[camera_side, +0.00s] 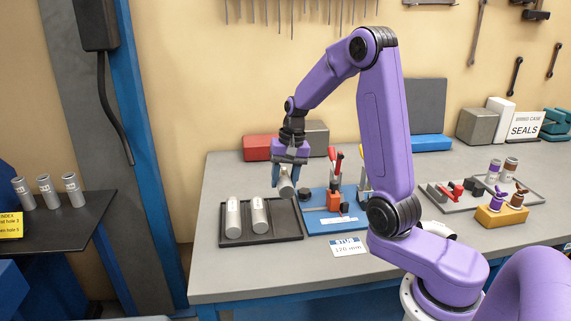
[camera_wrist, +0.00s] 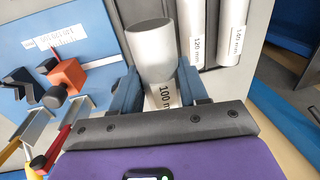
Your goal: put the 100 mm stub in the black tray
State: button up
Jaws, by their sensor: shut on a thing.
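My gripper (camera_side: 289,176) is shut on a grey metal stub (camera_side: 286,188), held tilted in the air near the right end of the black tray (camera_side: 262,240). In the wrist view the held stub (camera_wrist: 152,48) sits between both fingers, and its label begins "100 m". The black tray lies flat on the bench and holds two stubs side by side, a left one (camera_side: 233,218) and a right one (camera_side: 260,216). In the wrist view one tray stub's label (camera_wrist: 195,45) reads 120 mm; the other's (camera_wrist: 236,42) is hard to read. Whether the held stub is directly over the tray is unclear.
A blue fixture plate (camera_side: 335,222) with clamps stands just right of the tray. A card (camera_side: 348,246) reading 120 mm lies in front of it. A red box (camera_side: 257,147) stands behind the tray. Several stubs stand on the dark side shelf (camera_side: 62,222). The tray's right end looks bare.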

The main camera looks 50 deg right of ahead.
send_over(283, 217)
jog(key=shift+s+d+f, duration=0.1)
jog(key=shift+s+f, duration=0.05)
jog(key=shift+f, duration=1.2)
jog(key=shift+s+f, duration=0.1)
jog(key=shift+f, duration=1.25)
jog(key=shift+f, duration=0.55)
jog(key=shift+f, duration=0.75)
jog(key=shift+f, duration=0.8)
jog(key=o, duration=1.3)
jog(key=shift+c, duration=0.2)
jog(key=shift+d, duration=0.1)
